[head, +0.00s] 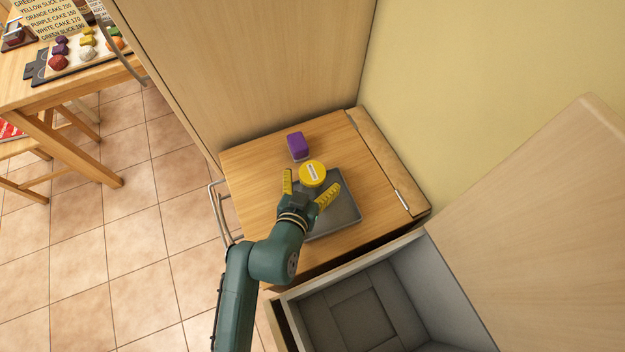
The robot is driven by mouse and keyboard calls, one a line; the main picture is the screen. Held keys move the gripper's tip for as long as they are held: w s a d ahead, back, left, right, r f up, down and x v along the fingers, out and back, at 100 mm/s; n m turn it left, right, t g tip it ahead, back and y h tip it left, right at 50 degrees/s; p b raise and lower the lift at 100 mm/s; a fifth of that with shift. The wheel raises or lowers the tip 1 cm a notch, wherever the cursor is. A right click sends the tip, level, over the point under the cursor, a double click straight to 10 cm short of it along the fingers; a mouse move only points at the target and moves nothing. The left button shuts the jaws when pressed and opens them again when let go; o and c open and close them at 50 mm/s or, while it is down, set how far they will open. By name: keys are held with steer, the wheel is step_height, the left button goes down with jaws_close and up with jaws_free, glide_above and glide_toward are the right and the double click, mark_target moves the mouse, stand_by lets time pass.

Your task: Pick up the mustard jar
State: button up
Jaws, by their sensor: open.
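The mustard jar is most likely the round yellow item with a pale label (312,172), seen from above at the back edge of a grey tray. My gripper (311,181) has yellow fingers spread wide, one to the left of the jar and one to its lower right. It is open and holds nothing. The jar sits at the mouth of the fingers. I cannot tell how high the fingers are above the tray, or whether they touch the jar. My gripper hides part of the tray.
The grey tray (347,212) lies on a wooden worktop (250,165). A purple block (297,145) stands just behind the jar. A tall wooden panel (250,60) rises behind. An open grey drawer or basin (365,310) is in front. A table with food items (65,70) stands far left.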

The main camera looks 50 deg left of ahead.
steer(key=shift+w+a+f, duration=0.2)
steer(key=shift+w+a, duration=0.2)
steer(key=shift+w, duration=0.15)
steer(key=shift+c, duration=0.4)
steer(key=shift+r, duration=0.1)
steer(key=c, duration=1.3)
